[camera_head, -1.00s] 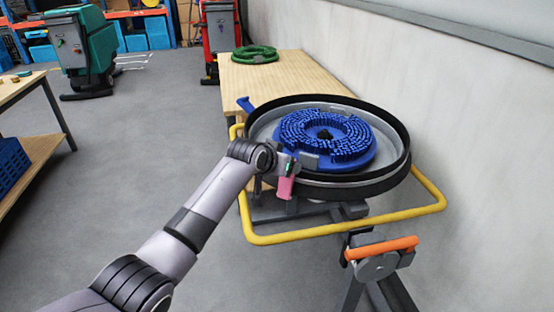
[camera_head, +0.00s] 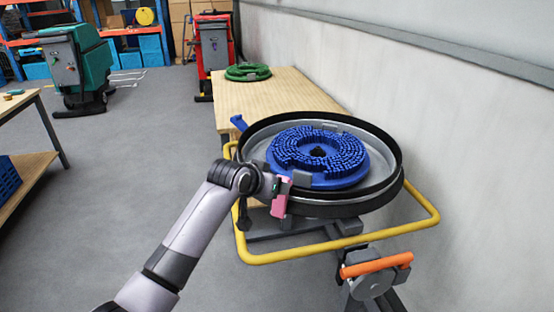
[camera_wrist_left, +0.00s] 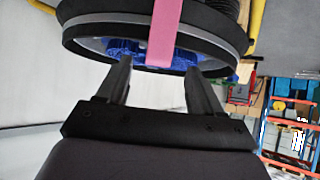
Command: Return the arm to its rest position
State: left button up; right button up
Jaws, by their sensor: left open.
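My left arm comes in from the lower left in the head view. Its gripper (camera_head: 284,184) is at the near left rim of the round black-rimmed tank (camera_head: 372,203). In the left wrist view the two dark fingers of this gripper (camera_wrist_left: 158,72) are spread apart with nothing clamped between them. A pink strip (camera_head: 280,198) is beside the fingers at the rim; in the wrist view the pink strip (camera_wrist_left: 164,34) crosses in front of the tank, beyond the fingertips. I cannot tell whether they touch it. My right gripper is not in view.
A blue bristled ring brush (camera_head: 345,174) lies in the tank. A yellow bar (camera_head: 330,247) and an orange handle (camera_head: 377,264) stick out nearby. A wooden table (camera_head: 285,100) bears a green ring (camera_head: 248,72). A wall is on the right; open floor is at left.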

pick_arm(q)
jog(key=s+a+f+n, duration=0.1)
jog(key=s+a+f, duration=0.2)
jog(key=s+f, duration=0.5)
jog(key=s+a+f+n, duration=0.1)
jog(key=s+a+f, duration=0.3)
jog(key=s+f, duration=0.45)
jog(key=s+a+f, duration=0.3)
jog(key=s, duration=0.7)
jog(key=s+a+f+t+y, duration=0.1)
jog(key=s+a+f, duration=0.2)
jog(key=s, duration=0.7)
jog(key=shift+a+y, duration=0.3)
jog(key=shift+a, duration=0.1)
jog(key=c, duration=0.4)
jog(key=shift+d, duration=0.1)
jog(key=shift+c, duration=0.2)
